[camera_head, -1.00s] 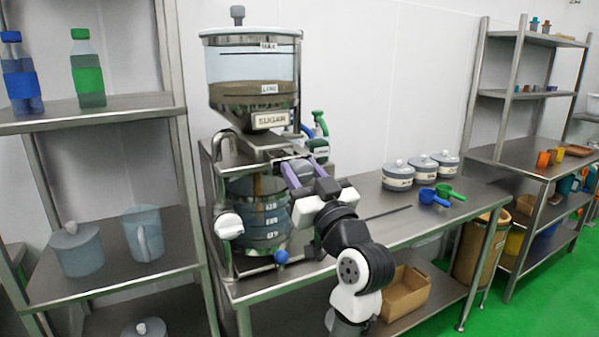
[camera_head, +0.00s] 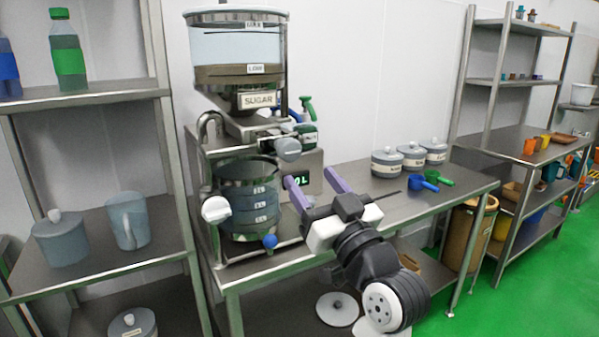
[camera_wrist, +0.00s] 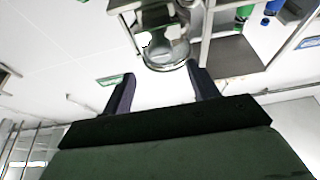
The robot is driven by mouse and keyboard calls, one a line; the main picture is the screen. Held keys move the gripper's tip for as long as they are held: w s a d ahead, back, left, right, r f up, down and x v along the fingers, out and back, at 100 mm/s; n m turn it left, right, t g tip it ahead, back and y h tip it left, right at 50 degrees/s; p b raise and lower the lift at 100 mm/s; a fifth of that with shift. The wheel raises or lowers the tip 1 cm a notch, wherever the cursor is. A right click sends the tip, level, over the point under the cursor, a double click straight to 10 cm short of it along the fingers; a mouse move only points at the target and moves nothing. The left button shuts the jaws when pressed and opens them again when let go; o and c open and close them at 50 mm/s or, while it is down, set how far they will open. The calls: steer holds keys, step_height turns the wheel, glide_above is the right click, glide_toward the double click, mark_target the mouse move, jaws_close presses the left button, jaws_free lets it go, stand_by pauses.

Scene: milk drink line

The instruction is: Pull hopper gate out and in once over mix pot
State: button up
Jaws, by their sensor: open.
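The sugar hopper (camera_head: 237,75) is a clear bin with a "SUGAR" label, mounted above the mix pot (camera_head: 247,205). The hopper gate's round grey knob (camera_head: 288,149) sticks out at the right under the hopper. The mix pot is clear with level marks and stands on the steel stand below the outlet. My gripper (camera_head: 310,186) is open and empty, with purple fingers, to the right of the pot and below the knob, apart from both. In the wrist view my gripper (camera_wrist: 160,85) shows its two fingers spread, with a round metal-rimmed thing beyond them that I cannot identify surely.
Several lidded grey pots (camera_head: 387,164), a blue scoop (camera_head: 422,183) and a green scoop (camera_head: 440,178) lie farther right. A steel shelf (camera_head: 100,265) stands at left.

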steer(key=b+v, duration=0.1)
steer(key=v, duration=0.4)
steer(key=shift+r, duration=0.15)
stand_by(0.8)
